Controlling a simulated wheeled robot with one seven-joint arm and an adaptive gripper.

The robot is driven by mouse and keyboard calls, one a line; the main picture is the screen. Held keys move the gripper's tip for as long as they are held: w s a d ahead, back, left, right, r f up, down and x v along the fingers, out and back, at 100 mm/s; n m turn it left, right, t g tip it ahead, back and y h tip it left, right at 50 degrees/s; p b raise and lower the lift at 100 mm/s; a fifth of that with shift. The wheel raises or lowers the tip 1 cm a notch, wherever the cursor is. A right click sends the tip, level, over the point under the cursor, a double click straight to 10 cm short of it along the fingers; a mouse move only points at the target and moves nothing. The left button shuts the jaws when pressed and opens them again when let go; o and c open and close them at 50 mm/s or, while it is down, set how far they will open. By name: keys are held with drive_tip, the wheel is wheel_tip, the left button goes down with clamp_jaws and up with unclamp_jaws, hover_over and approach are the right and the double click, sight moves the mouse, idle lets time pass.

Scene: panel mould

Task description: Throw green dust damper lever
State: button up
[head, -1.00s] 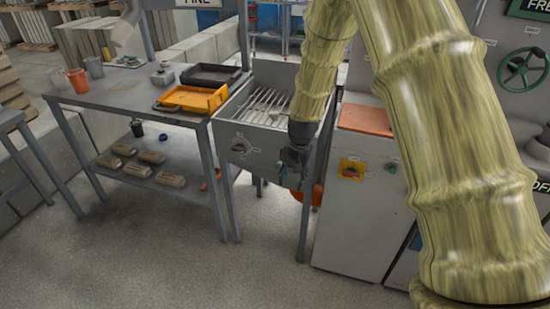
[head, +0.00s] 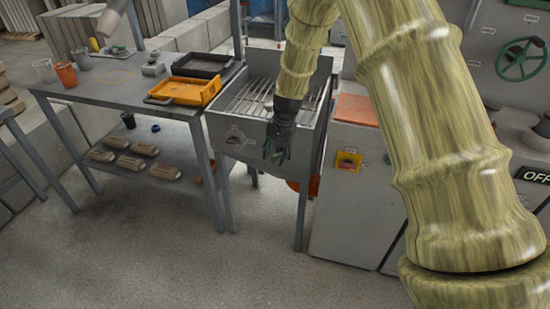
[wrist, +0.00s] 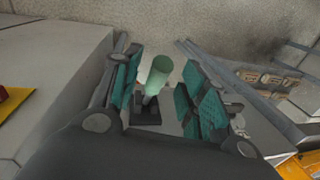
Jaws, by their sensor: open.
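The green dust damper lever shows in the wrist view as a pale green cylindrical grip (wrist: 159,72) on a dark base (wrist: 146,112). My gripper (wrist: 160,95) is open, with its teal-padded fingers on either side of the grip. Gaps show between the grip and both pads, so it does not look clamped. In the head view my gripper (head: 275,154) hangs fingers-down at the front of the grey grated box (head: 228,128). There the lever cannot be told apart from the fingers.
A grey bench (head: 110,85) with an orange tray (head: 185,91) stands left of the box. A grey cabinet with a yellow switch plate (head: 347,162) stands close on the right. A green handwheel (head: 521,60) is farther right. The floor in front is clear.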

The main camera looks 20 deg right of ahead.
drive_tip(key=shift+w+a+f, duration=0.15)
drive_tip(key=shift+f, duration=1.3)
clamp_jaws()
